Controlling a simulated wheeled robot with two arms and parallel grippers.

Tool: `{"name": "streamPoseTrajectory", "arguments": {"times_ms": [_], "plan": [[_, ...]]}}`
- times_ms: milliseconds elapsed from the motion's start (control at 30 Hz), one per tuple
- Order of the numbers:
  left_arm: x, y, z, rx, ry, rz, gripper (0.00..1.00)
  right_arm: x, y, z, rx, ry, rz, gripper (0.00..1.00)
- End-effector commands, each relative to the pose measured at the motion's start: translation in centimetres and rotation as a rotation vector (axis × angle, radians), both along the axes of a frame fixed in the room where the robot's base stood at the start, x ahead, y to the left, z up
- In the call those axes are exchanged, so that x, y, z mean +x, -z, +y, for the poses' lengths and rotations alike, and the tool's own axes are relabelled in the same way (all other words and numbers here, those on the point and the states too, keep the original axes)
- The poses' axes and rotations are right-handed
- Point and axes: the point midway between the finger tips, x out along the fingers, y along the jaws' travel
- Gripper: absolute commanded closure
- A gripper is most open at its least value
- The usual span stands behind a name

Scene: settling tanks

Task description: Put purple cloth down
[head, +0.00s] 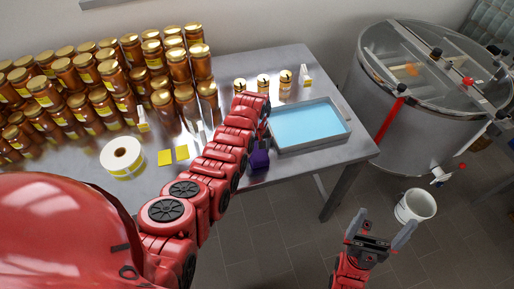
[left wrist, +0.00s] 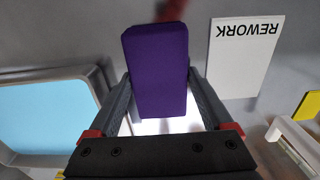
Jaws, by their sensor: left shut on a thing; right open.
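The purple cloth (left wrist: 157,70) is a folded, block-like piece between the fingers of my left gripper (left wrist: 160,100), which is shut on it. In the head view the purple cloth (head: 259,157) shows at the table's front edge, left of the tray, with my left arm partly over it. I cannot tell whether it touches the table. My right gripper (head: 378,236) is open and empty, over the floor beyond the table's right end.
A grey tray (head: 347,134) with a light blue surface lies right of the cloth. A white REWORK card (left wrist: 238,75) is close by. Several honey jars (head: 120,85), a label roll (head: 122,158) and yellow labels (head: 165,157) occupy the left. A steel tank (head: 400,115) and white bucket (head: 415,205) stand right.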

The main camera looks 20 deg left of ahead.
Motion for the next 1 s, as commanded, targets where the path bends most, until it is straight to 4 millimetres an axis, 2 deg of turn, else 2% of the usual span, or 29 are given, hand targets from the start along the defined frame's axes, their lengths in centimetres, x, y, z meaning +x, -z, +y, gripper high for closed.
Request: {"name": "streamPoseTrajectory", "arguments": {"times_ms": [467,500,567,900,1000], "plan": [[0.02,0.86,-0.01,0.0,0.0,-0.002,0.6,0.0,0.27,0.0,0.0,0.0,0.0,0.0],[0.01,0.78,0.0,0.0,0.0,-0.002,0.12,0.0,0.19,0.0,0.0,0.0,0.0,0.0],[0.01,0.7,0.0,0.0,0.0,-0.002,0.02,0.0,0.11,-0.01,0.0,0.0,0.0,0.0],[0.0,0.11,0.0,0.0,0.0,-0.002,0.0,0.0,-0.47,0.0,0.0,0.0,0.0,0.0],[0.04,-0.06,-0.02,0.001,0.001,-0.001,0.0,0.01,0.14,0.0,0.0,0.0,0.0,0.0]]}}
